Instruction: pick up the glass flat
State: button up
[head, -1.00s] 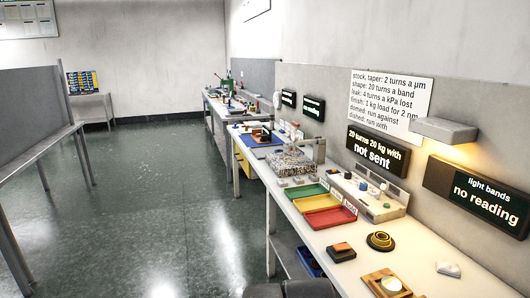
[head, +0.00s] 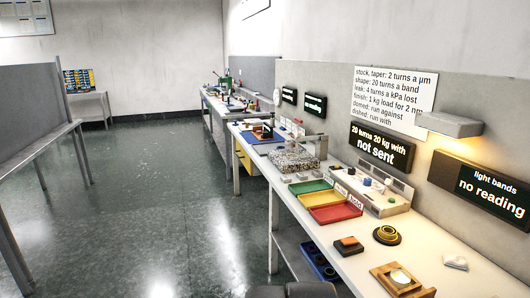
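A round, pale, glassy disc (head: 400,277) sits on a light wooden block (head: 380,273) at the near end of the right-hand bench. It looks like the glass flat, though its label cannot be read. My gripper is not in view, so I cannot see whether it is open or shut. Dark grey rounded parts at the bottom edge seem to be my own body.
The long white bench (head: 345,262) carries a black-and-yellow round piece (head: 387,235), an orange-topped dark block (head: 348,245), a small white piece (head: 455,262) and coloured trays (head: 335,213). A grey lamp (head: 448,124) juts from the wall. The floor (head: 165,190) left of it is clear.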

aim_at(399, 277)
jog(key=j+u, duration=0.15)
jog(key=k+j+z, duration=0.1)
jog(key=k+j, duration=0.35)
jog(key=k+l, duration=0.1)
jog(key=k, duration=0.4)
jog(key=i+z, duration=0.1)
